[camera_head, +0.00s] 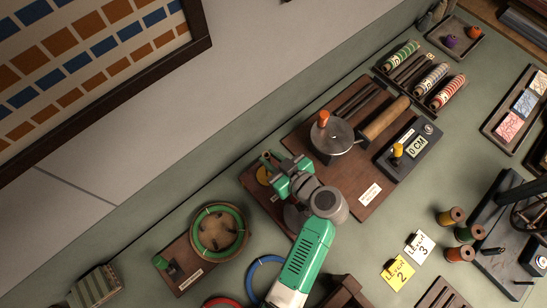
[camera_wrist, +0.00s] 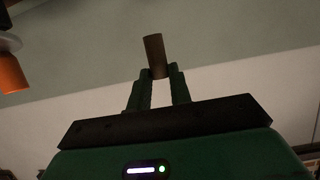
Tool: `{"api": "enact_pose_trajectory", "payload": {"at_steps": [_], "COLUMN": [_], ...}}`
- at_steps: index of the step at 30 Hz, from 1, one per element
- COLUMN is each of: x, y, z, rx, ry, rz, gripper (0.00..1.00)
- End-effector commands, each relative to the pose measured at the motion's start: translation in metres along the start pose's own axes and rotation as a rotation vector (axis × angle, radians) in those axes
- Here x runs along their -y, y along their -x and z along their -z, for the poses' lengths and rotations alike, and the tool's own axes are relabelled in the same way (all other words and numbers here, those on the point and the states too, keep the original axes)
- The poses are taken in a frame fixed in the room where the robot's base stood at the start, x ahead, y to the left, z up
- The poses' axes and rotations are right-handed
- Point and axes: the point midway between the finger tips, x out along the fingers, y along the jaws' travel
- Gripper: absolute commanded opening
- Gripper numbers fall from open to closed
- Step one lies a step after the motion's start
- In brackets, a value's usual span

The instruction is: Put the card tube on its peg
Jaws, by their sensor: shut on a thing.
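The card tube (camera_wrist: 154,52) is a short plain brown cylinder. In the wrist view it stands slightly tilted between the two green fingertips of my gripper (camera_wrist: 158,75), which is shut on its lower part. A small end of the tube (camera_head: 266,156) seems to show at the fingertips. My arm hides much of that board, and I cannot make out the tube's peg.
The winding board (camera_head: 365,200) with an orange-knobbed disc (camera_head: 332,135) and tan roller (camera_head: 386,120) lies to the right. A green ring in a round holder (camera_head: 219,232) is lower left. A blue ring (camera_head: 262,273) lies near my arm. Spools and cards are right; bare counter lies between.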

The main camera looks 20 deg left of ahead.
Motion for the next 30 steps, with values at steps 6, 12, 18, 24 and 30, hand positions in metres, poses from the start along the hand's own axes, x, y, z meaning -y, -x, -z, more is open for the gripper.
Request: {"api": "enact_pose_trajectory", "payload": {"at_steps": [6, 12, 18, 24, 30], "x": [0.0, 0.0, 0.0, 0.0, 0.0], "y": [-0.009, -0.01, -0.01, -0.011, -0.01], "z": [-0.023, -0.025, -0.025, -0.028, -0.026], "rx": [0.0, 0.0, 0.0, 0.0, 0.001], "ry": [-0.001, 0.0, 0.0, 0.0, -0.001], "rz": [0.0, -0.001, -0.001, -0.001, -0.001], "gripper": [0.0, 0.0, 0.0, 0.0, 0.0]}}
